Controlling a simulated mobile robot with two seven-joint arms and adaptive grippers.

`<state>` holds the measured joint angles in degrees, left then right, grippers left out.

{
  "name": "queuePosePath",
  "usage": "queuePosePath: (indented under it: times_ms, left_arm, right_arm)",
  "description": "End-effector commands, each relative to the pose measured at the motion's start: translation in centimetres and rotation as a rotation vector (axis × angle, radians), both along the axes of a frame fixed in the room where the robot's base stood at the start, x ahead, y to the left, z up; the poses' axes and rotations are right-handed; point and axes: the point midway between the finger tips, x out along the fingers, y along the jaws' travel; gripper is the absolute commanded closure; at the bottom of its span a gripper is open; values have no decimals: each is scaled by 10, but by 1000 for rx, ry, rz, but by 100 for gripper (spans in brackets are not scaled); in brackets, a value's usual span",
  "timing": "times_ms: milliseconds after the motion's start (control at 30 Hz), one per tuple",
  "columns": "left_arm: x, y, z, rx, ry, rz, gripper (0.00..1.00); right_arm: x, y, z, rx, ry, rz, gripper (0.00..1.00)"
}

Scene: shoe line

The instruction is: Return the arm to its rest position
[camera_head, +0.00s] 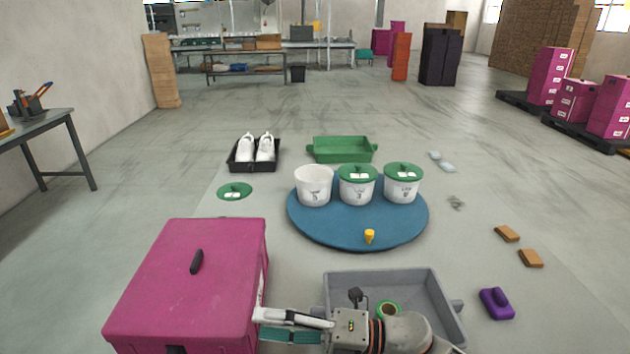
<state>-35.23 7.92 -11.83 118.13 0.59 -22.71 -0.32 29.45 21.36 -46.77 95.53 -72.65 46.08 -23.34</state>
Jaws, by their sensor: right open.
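My right gripper (262,326) shows at the bottom centre of the head view, with its arm coming in from the lower right. Its two fingers point left and are apart, with nothing seen between them. The fingertips are close to the right side of the large pink box (190,285); I cannot tell whether they touch it. My right wrist covers the front part of the grey tray (390,275). A green ring-shaped roll (388,309) shows in the tray just behind my wrist. My left gripper is not in view.
A blue round mat (330,232) bears an open white tub (313,187), two green-lidded tubs (358,186) and a yellow piece (369,236). A loose green lid (234,191) lies left. A purple object (496,303) and brown blocks (507,234) lie right. Behind are a green tray (342,149) and white shoes (256,147).

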Motion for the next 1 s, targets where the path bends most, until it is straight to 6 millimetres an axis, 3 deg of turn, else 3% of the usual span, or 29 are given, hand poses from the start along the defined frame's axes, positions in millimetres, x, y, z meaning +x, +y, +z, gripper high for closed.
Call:
queuePosePath:
  times_ms: [100, 233, 367, 467, 633, 800, 1000]
  left_arm:
    - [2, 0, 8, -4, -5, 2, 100]
    - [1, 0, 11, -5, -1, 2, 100]
    - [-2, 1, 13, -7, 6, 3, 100]
    - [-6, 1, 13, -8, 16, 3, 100]
    - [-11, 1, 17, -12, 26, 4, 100]
    - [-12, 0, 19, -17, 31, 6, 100]
    - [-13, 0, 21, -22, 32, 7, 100]
  right_arm:
    - [7, -14, 16, 172, 206, -158, 37]
    - [21, -46, 13, 332, 444, -339, 37]
    - [29, -90, -13, 468, 697, -531, 37]
    - [25, -128, -46, 556, 898, -682, 37]
    - [-11, -194, -120, 676, 1248, -944, 37]
    - [-76, -247, -188, 751, 1551, -1172, 37]
    - [-132, -276, -228, 787, 1747, -1318, 37]
